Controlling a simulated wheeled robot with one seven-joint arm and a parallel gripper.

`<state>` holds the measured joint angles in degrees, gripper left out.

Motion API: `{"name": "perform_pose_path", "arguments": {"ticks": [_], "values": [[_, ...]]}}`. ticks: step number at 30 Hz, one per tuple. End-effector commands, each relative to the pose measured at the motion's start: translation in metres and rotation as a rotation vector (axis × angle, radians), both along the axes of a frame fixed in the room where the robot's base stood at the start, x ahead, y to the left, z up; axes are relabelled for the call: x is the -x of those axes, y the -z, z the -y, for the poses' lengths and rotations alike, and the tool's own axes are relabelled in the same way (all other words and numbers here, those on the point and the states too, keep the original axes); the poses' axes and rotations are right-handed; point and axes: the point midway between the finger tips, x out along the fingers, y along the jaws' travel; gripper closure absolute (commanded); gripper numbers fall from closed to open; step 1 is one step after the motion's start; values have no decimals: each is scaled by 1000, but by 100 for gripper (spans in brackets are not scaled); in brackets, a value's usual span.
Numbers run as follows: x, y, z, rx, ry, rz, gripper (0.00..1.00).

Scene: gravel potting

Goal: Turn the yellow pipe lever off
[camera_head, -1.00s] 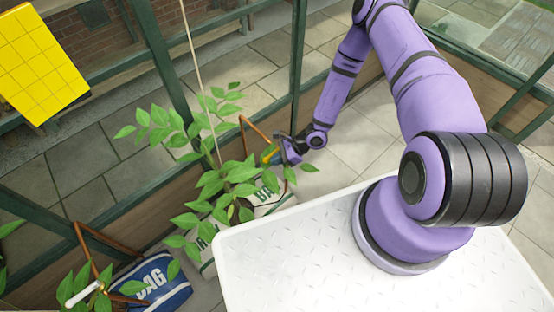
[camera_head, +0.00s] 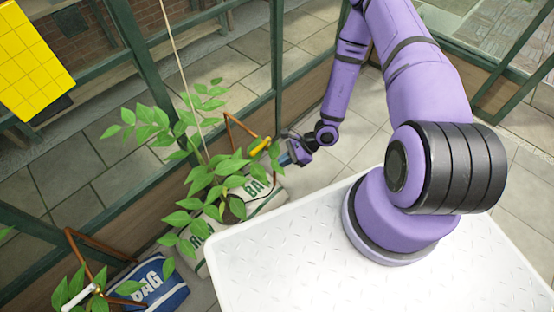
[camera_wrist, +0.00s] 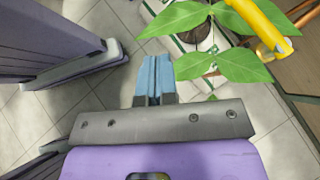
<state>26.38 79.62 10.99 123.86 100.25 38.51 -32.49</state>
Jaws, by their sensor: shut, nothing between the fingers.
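The yellow lever (camera_head: 260,146) sits on a copper-coloured pipe (camera_head: 240,126) by the greenhouse wall, beside the plant's leaves. In the wrist view the yellow lever (camera_wrist: 262,22) is at the upper right, with green leaves just below and left of it. My gripper (camera_head: 285,158) is just right of and slightly below the lever, apart from it. In the wrist view my gripper's blue fingertips (camera_wrist: 154,75) are together with nothing between them. The joint between lever and pipe is partly hidden by leaves.
A leafy plant (camera_head: 200,130) on a string stands close left of the lever. White bags (camera_head: 245,200) and a blue bag (camera_head: 155,285) lie on the floor. Another pipe with a white lever (camera_head: 80,297) is at lower left. A yellow grid panel (camera_head: 30,60) hangs upper left.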

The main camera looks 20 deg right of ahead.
Motion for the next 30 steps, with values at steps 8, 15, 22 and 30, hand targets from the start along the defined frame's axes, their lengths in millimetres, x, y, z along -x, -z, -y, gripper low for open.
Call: {"name": "perform_pose_path", "arguments": {"ticks": [8, 15, 22, 30], "values": [[12, -11, 6, 0, 0, 0, 100], [12, -11, 6, 0, -1, 1, 100], [12, -11, 6, 0, 0, 0, 100], [-3, -33, 10, 9, -46, 52, 100]]}}
